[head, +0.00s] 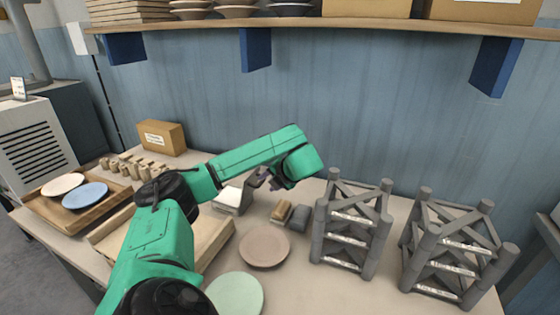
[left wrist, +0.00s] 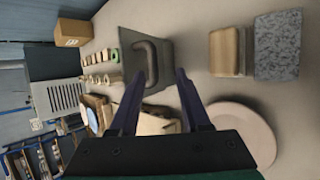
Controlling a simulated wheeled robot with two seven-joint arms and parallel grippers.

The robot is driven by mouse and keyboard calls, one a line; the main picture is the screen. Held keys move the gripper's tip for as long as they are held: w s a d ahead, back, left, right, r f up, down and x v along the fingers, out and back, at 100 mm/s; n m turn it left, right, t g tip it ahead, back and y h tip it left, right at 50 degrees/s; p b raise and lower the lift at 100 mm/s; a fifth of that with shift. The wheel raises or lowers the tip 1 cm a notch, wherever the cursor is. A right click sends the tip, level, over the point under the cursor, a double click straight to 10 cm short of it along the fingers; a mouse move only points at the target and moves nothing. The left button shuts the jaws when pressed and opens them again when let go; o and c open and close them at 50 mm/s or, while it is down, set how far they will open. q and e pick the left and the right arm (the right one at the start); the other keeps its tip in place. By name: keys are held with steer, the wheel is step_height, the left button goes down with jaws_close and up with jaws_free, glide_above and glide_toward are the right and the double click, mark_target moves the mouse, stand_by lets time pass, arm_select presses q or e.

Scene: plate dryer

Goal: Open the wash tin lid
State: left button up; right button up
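The wash tin's dark grey lid (left wrist: 131,38), with a raised loop handle (left wrist: 160,48), shows ahead of my left gripper (left wrist: 160,74) in the left wrist view. The fingers are apart and empty. The handle lies between and just beyond the fingertips; I cannot tell whether they touch it. In the head view the tin (head: 232,198) stands on the table behind my left arm, partly hidden, and looks shut. My left gripper (head: 262,179) hangs above and to the right of it, partly hidden by its own wrist. My right gripper is not in view.
A tan block (head: 282,211) and a grey block (head: 300,217) lie right of the tin. A brown plate (head: 264,246) and a green plate (head: 236,294) lie in front. Two grey racks (head: 352,225) stand at right. A tray (head: 105,213) with plates is at left; a shelf (head: 330,24) overhangs the back.

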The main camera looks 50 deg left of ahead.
arm_select(q)
steer(key=p+v, duration=0.5)
steer(key=v, duration=0.6)
